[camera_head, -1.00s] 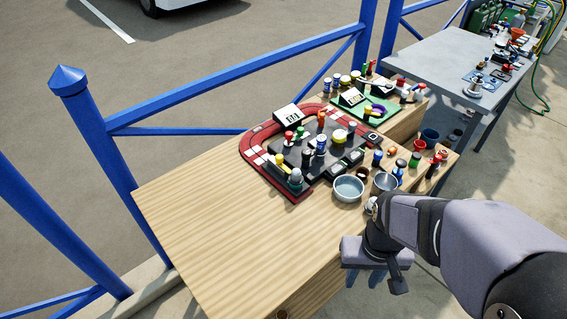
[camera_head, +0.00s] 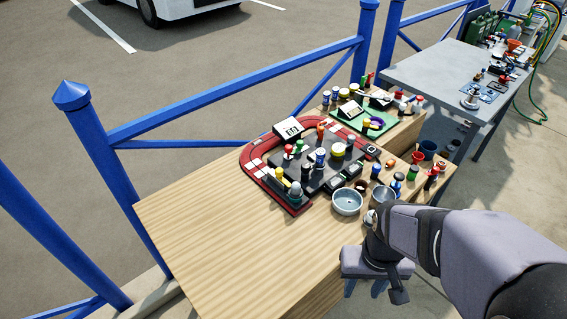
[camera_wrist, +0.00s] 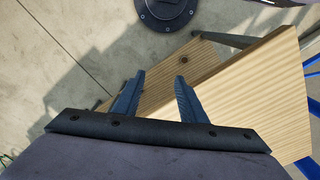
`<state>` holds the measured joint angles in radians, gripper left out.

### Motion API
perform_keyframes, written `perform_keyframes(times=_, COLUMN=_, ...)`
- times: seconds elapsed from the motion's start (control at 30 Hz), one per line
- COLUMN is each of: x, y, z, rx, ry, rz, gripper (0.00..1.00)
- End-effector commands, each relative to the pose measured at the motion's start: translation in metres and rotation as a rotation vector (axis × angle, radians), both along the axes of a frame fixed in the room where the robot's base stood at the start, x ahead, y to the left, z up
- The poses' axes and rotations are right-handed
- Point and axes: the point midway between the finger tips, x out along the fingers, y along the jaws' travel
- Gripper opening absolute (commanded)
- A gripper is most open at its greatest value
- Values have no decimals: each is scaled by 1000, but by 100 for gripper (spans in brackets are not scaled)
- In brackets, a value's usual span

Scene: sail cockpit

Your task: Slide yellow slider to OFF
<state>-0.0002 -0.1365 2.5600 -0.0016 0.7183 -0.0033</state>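A dark control panel (camera_head: 308,179) with a red and white border lies on the wooden table. A small upright yellow piece (camera_head: 279,173) stands at its near left corner and looks like the yellow slider. A wider yellow knob (camera_head: 338,149) sits farther back on the panel. I cannot read any OFF mark at this size. My gripper (camera_head: 364,289) is beyond the table's near right edge, well apart from the panel. In the wrist view my gripper (camera_wrist: 156,92) is open and empty, its two blue fingers apart over the floor and table edge. The panel is outside the wrist view.
A grey bowl (camera_head: 347,201) and a metal cup (camera_head: 382,194) stand right of the panel, near my arm. Several small jars and a green board (camera_head: 365,121) crowd the back. The table's left part (camera_head: 210,225) is clear. A blue railing (camera_head: 240,88) runs behind.

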Motion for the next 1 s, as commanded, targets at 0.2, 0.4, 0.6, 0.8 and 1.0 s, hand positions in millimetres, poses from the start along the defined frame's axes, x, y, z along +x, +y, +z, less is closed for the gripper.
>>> perform_keyframes(times=0.2, x=0, y=0, z=67, rx=0, ry=0, rz=1, gripper=38)
perform_keyframes(times=0.4, x=0, y=0, z=103, rx=0, ry=0, rz=1, gripper=38)
perform_keyframes(times=0.6, x=0, y=0, z=132, rx=0, ry=0, rz=1, gripper=38)
perform_keyframes(times=0.8, x=13, y=-11, z=97, rx=-102, ry=41, rz=216, gripper=38)
perform_keyframes(times=1.0, x=43, y=-29, z=65, rx=-274, ry=97, rz=535, gripper=38)
